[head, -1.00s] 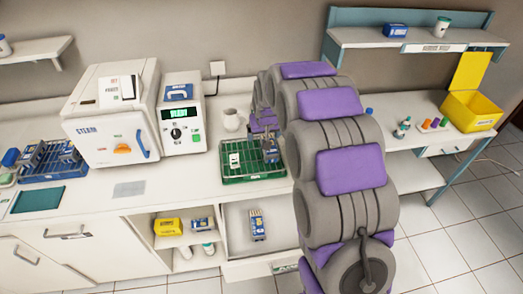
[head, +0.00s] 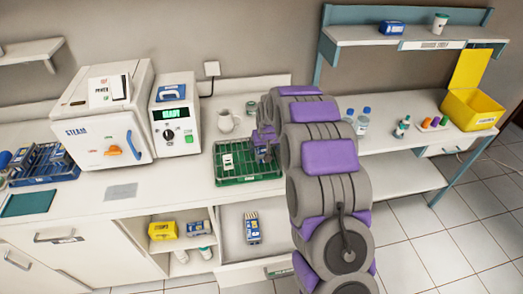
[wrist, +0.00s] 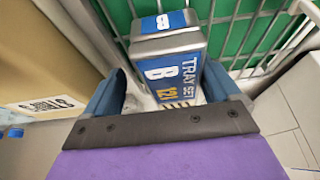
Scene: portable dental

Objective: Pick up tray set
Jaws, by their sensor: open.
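The tray set (wrist: 172,62) is a blue and grey pack lettered "TRAY SET B 121" in the wrist view. It lies between the two blue-grey fingers of my gripper (wrist: 164,86), which is open around it. Whether either finger touches it is not clear. In the head view my gripper (head: 263,142) is low over the right part of a green wire basket (head: 238,181) on the counter. The tray set there is a small dark shape, largely hidden by my gripper and arm.
A pale labelled item (head: 228,162) stands in the basket, left of my gripper. A white mug (head: 226,122) is behind the basket, and the steam unit (head: 98,130) is to its left. Bottles (head: 362,122) stand right of my arm. An open drawer below holds a blue pack (head: 252,229).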

